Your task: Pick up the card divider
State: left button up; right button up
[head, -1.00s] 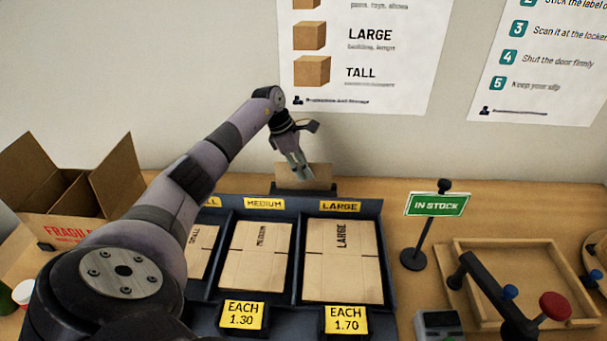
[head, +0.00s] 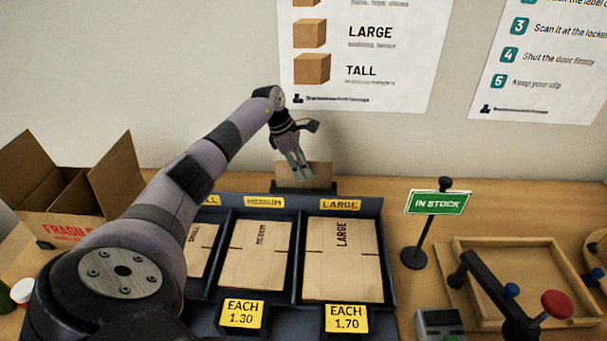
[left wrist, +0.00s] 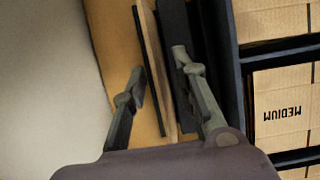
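The card divider (head: 319,174) is a plain brown card. It stands upright in a dark holder (head: 322,188) behind the box tray. In the left wrist view the card (left wrist: 152,62) shows edge-on between dark upright plates. My left gripper (head: 301,174) points down at the card's left part. In the left wrist view the left gripper (left wrist: 160,66) is open, with one finger on each side of the card. I cannot tell whether either finger touches the card or the holder. My right gripper is not in view.
The dark tray (head: 295,250) of flat cartons lies in front of the holder. An open carton (head: 70,205) stands at the left, an IN STOCK sign (head: 437,203) at the right. A wooden tray (head: 540,255) lies farther right. The wall is close behind.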

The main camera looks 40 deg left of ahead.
pick_arm(q)
jog(key=shift+c, duration=0.4)
grip_shut()
notch_tip(320, 180, up, 38)
jog(key=p, duration=1.9)
jog(key=shift+f, duration=0.25)
jog(key=shift+d, duration=0.1)
